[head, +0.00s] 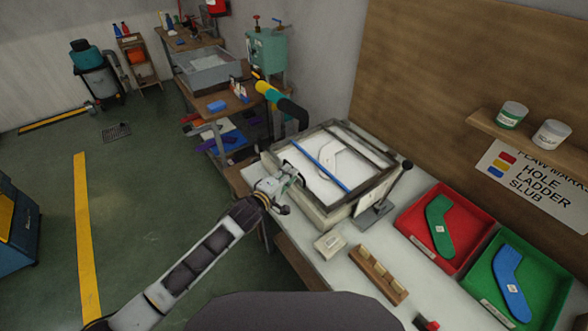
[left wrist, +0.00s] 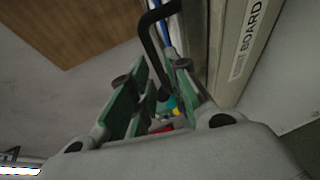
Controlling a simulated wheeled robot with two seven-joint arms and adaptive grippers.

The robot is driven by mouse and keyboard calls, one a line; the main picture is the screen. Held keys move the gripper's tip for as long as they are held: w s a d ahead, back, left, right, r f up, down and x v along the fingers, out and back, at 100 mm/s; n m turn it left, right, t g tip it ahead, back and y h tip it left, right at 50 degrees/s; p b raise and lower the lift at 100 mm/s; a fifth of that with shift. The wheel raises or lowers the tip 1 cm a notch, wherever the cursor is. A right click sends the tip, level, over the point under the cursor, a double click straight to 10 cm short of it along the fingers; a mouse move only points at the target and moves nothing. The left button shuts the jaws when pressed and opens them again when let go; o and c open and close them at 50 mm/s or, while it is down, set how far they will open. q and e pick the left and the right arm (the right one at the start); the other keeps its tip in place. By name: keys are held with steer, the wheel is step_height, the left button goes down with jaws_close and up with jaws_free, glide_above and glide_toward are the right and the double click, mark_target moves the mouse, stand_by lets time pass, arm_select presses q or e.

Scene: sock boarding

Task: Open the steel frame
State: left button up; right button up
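The steel frame (head: 378,187) is a rectangular grey frame on the bench, lying over a white panel with a blue strip across it. Its box-like side with a "BOARD" label (left wrist: 246,45) shows at right in the left wrist view. My left gripper (head: 291,175) is at the left edge of the frame. In the left wrist view its green-padded fingers (left wrist: 153,80) stand apart. A dark bent bar shows beyond and between them; I cannot tell whether they touch anything. My right gripper is not in view.
A red tray (head: 407,228) and a green tray (head: 548,272) with sock shapes stand to the right. A wooden block (head: 378,276) and a small pale box (head: 330,243) lie in front. A black, teal and yellow tube (head: 276,97) reaches near the frame's back left.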

arm_select(q)
steer(key=shift+x, duration=2)
jaws_close()
